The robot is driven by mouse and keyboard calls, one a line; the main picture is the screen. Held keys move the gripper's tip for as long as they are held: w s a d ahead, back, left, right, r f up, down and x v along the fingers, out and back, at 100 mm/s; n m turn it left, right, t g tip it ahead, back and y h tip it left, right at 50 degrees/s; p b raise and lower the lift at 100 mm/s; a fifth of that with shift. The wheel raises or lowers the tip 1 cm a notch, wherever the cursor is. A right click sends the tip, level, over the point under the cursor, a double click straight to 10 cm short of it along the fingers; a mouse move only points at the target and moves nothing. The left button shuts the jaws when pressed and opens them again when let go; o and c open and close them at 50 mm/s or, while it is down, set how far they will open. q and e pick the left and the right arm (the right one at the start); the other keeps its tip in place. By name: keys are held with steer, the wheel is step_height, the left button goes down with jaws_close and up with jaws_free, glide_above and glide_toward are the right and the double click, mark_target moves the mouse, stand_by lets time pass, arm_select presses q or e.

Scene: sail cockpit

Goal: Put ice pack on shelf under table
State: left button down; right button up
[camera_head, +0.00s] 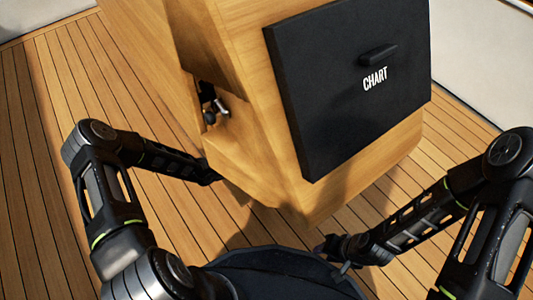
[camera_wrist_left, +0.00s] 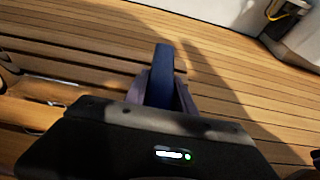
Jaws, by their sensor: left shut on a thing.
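A dark blue slab (camera_wrist_left: 163,78), which looks like the ice pack, stands edge-on between the fingers of my left gripper (camera_wrist_left: 162,92) in the left wrist view. The gripper is shut on it, above the plank deck. In the head view my left forearm runs behind the lower corner of the wooden table (camera_head: 240,165), which hides that gripper and the pack. The table has an opening low in its left side, with small dark and silver parts inside that I cannot identify. My right gripper (camera_head: 335,246) is low by the table's front, and its fingers are unclear.
A black panel (camera_head: 345,85) marked CHART, with a handle (camera_head: 378,55), covers much of the table's front. Plank deck (camera_head: 40,150) lies clear on the left. A white wall (camera_head: 480,60) stands at the back right.

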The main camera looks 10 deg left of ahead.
arm_select(q)
steer(key=shift+f, duration=0.1)
steer(key=c, duration=1)
jaws_free()
steer(key=shift+c, duration=0.2)
steer(key=shift+s+a+r, duration=0.1)
steer(key=shift+s+r, duration=0.05)
steer(key=shift+r, duration=0.1)
steer(key=p+v, duration=0.4)
steer(key=v, duration=0.7)
steer(key=shift+s+p, duration=0.3)
steer(key=shift+a, duration=0.15)
